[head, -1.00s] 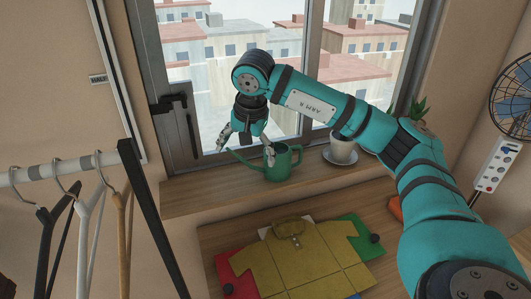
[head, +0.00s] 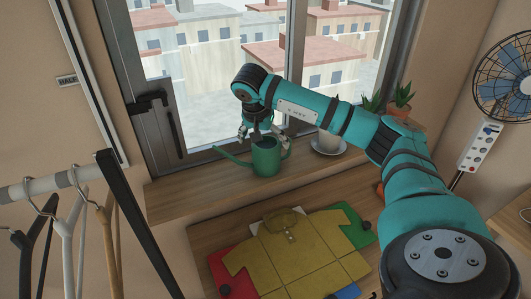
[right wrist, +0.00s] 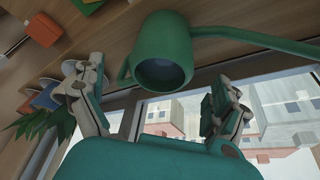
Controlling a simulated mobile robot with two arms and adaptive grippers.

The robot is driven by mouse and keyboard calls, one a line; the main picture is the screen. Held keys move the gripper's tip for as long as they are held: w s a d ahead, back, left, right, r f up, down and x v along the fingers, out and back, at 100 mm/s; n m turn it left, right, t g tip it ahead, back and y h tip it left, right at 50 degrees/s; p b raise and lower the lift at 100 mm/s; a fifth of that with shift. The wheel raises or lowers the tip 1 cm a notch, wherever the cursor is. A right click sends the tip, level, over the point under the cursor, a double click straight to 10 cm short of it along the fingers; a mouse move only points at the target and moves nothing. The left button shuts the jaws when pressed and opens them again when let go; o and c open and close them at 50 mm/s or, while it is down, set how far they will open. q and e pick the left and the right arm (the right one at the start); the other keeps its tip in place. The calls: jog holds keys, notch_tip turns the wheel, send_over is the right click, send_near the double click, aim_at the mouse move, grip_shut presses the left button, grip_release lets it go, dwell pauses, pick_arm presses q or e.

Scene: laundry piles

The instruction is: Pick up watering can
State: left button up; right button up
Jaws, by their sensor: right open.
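The green watering can (head: 266,160) stands upright on the wooden window sill, its spout to the left and its handle to the right. My right gripper (head: 262,135) is just above and behind the can's top in the head view. In the right wrist view the can (right wrist: 163,45) shows its open mouth between the two spread fingers of my right gripper (right wrist: 155,108). The gripper is open and empty. I cannot tell whether a finger touches the can. My left gripper is in neither view.
A white pot on a saucer (head: 328,151) stands right of the can on the sill (head: 180,198). A yellow shirt (head: 295,255) lies on a board below. A clothes rack (head: 130,210) with hangers is at the left, a fan (head: 503,85) at the right. The window is behind.

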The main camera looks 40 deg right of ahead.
aim_at(265, 143)
jog(key=shift+w+d+f+p, duration=0.1)
jog(key=shift+d+f+p, duration=0.15)
jog(key=shift+f+p, duration=0.2)
jog(key=x, duration=0.1)
jog(key=p+x, duration=0.1)
jog(key=x, duration=0.1)
jog(key=shift+w+d+f+p, duration=0.2)
jog(key=shift+w+d+p, duration=0.05)
jog(key=shift+w+p, duration=0.15)
jog(key=shift+d+f, duration=0.1)
jog(key=shift+f, duration=0.3)
jog(key=shift+r, duration=0.1)
jog(key=c, duration=0.3)
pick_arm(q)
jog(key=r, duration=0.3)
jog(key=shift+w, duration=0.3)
pick_arm(e)
jog(key=c, duration=1.1)
